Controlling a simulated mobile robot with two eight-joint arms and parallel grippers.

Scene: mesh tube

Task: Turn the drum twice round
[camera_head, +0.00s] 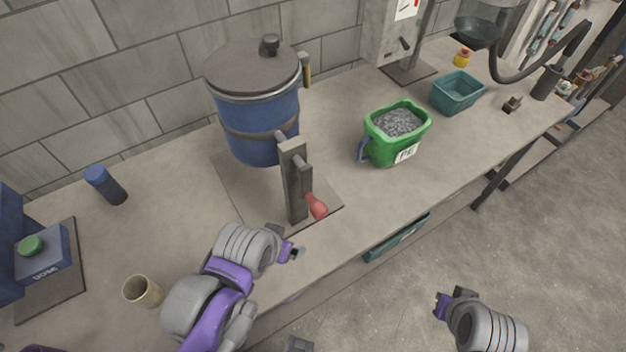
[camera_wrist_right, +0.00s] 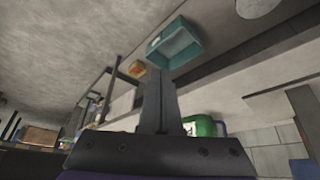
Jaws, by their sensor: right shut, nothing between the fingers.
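The blue drum (camera_head: 262,122) stands upright on a base plate at the back of the bench, with a grey lid on top. In front of it is a grey post (camera_head: 296,185), with a crank whose red handle (camera_head: 316,206) points down toward the bench's front edge. My left gripper (camera_head: 297,253) is near the front edge, apart from the red handle and nearer the camera; its fingers are too small to judge. My right gripper (camera_head: 441,304) is off the bench over the floor, shut and empty; its fingers lie together in the right wrist view (camera_wrist_right: 160,100).
A green bucket of grey granules (camera_head: 404,120) and a teal bin (camera_head: 457,92) stand right of the drum. A teal tray (camera_head: 397,238) is at the front edge. A beige cup (camera_head: 142,291), blue cylinder (camera_head: 105,185) and green-button box (camera_head: 40,252) are at left.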

